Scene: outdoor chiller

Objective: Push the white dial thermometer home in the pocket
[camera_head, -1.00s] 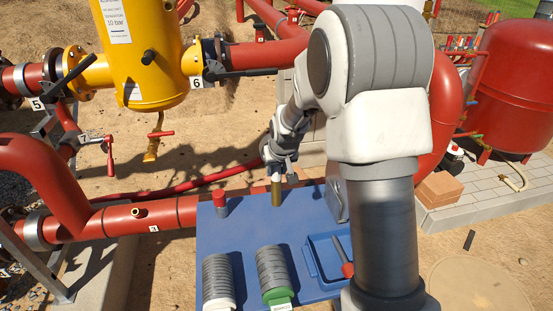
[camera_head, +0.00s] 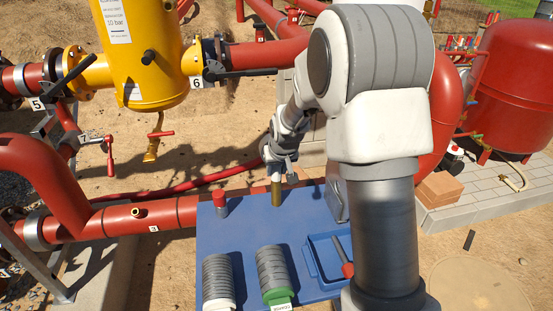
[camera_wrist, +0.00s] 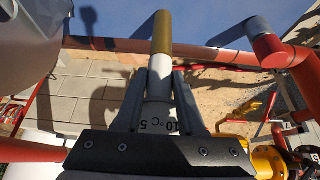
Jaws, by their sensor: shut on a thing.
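My gripper (camera_wrist: 160,80) is shut on the white dial thermometer (camera_wrist: 157,112). Black "10 °C 5" style marks show on its white body near my palm. Its brass-coloured stem (camera_wrist: 162,35) sticks out beyond the fingertips. In the head view my gripper (camera_head: 278,172) is over the back of the blue table, with the brass stem (camera_head: 276,195) pointing down. I cannot tell whether the stem's end touches the table. A small brass stub (camera_head: 138,212) on the red pipe at the left may be the pocket; my gripper is well to its right.
A red-topped grey cylinder (camera_head: 220,205) stands on the blue table (camera_head: 245,228). Two ribbed grey pieces, one white-ended (camera_head: 218,280) and one green-ended (camera_head: 272,272), lie in front. A blue tray (camera_head: 314,268) holds a red-handled tool. Red pipes and a yellow vessel (camera_head: 140,60) stand left and behind.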

